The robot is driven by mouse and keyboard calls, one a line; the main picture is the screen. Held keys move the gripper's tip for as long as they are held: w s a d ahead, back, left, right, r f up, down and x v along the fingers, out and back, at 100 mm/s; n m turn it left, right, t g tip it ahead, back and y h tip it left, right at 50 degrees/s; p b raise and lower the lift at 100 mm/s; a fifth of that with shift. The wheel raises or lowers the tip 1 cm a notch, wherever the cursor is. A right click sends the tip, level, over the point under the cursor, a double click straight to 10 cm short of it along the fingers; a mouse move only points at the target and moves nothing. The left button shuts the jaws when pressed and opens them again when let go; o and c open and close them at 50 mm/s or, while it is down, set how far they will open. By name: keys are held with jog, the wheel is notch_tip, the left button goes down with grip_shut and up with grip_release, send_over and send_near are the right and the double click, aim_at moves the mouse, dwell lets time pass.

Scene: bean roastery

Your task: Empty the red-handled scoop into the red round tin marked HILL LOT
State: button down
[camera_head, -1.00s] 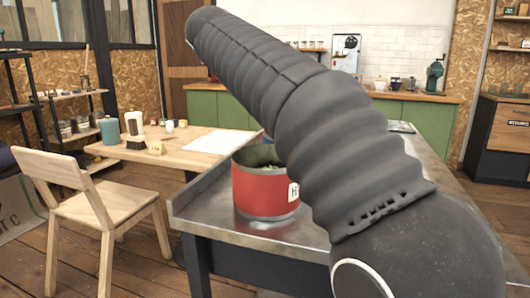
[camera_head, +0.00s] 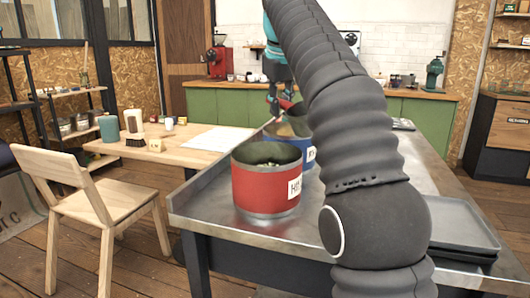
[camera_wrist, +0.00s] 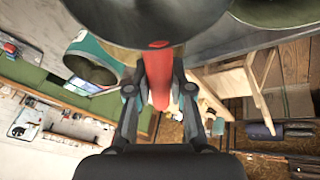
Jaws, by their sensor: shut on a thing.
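The red round tin (camera_head: 262,190) stands upright on the metal bench, its white label partly visible at the right side, with pale pieces inside. My gripper (camera_head: 273,103) is beyond the red tin, above and behind a blue tin (camera_head: 309,157) with tan contents. In the wrist view, my gripper (camera_wrist: 158,90) is shut on the red handle (camera_wrist: 158,76) of the scoop. The scoop's grey bowl (camera_wrist: 150,18) fills the top of that view. Whether the bowl holds anything cannot be told.
A grey tray (camera_head: 456,228) lies at the bench's right front. A wooden table (camera_head: 175,152) and chair (camera_head: 118,192) stand to the left. The bench's front strip is clear. A teal-rimmed round container (camera_wrist: 93,64) shows in the wrist view.

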jog(key=shift+w+d+f+g+y, duration=0.3)
jog(key=shift+w+d+f+y, duration=0.1)
jog(key=shift+d+y, duration=0.2)
jog(key=shift+w+d+f+m+g+y, duration=0.15)
jog(key=shift+w+d+f+g+y, duration=0.1)
jog(key=shift+d+f+y, duration=0.3)
jog(key=shift+w+d+f+m+g+y, duration=0.1)
jog(key=shift+w+d+f+g+y, duration=0.2)
jog(key=shift+f, duration=0.4)
jog(key=shift+w+d+f+m+g+y, duration=0.15)
jog(key=shift+d+f+g+y, duration=0.15)
jog(key=shift+f+y, duration=0.3)
